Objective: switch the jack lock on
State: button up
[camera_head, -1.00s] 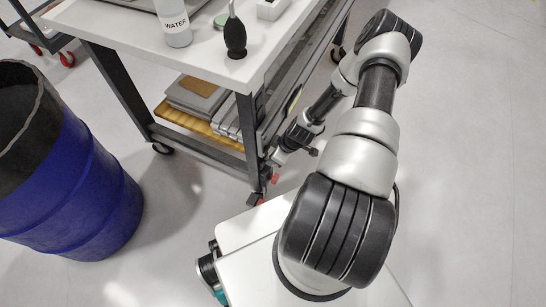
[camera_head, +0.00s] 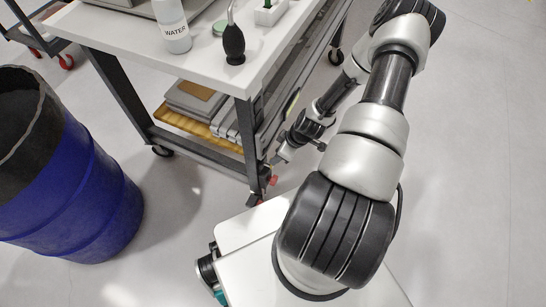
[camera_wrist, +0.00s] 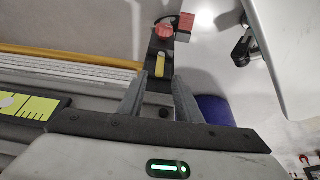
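The likely jack lock is a red piece by the foot of the cart's near leg, seen in the head view (camera_head: 272,181) and in the wrist view (camera_wrist: 163,31). A second red piece (camera_wrist: 186,21) sits beside it in the wrist view. I cannot tell the lock's position. My gripper (camera_wrist: 160,80) has its two grey fingers apart, with nothing held between them. Beyond the fingertips is a dark part with a yellow strip (camera_wrist: 160,66), below the red piece. In the head view my gripper (camera_head: 278,157) is beside the cart leg, above the red piece; its fingertips are too small to judge.
The cart (camera_head: 130,29) carries a water bottle (camera_head: 173,26) and a black bulb (camera_head: 234,43) on top, with boxes (camera_head: 195,97) on its lower shelf. A blue barrel (camera_head: 85,180) stands at left. The floor at right is clear.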

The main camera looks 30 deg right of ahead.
jog(key=p+v, duration=0.2)
jog(key=v, duration=0.8)
jog(key=shift+r, duration=0.2)
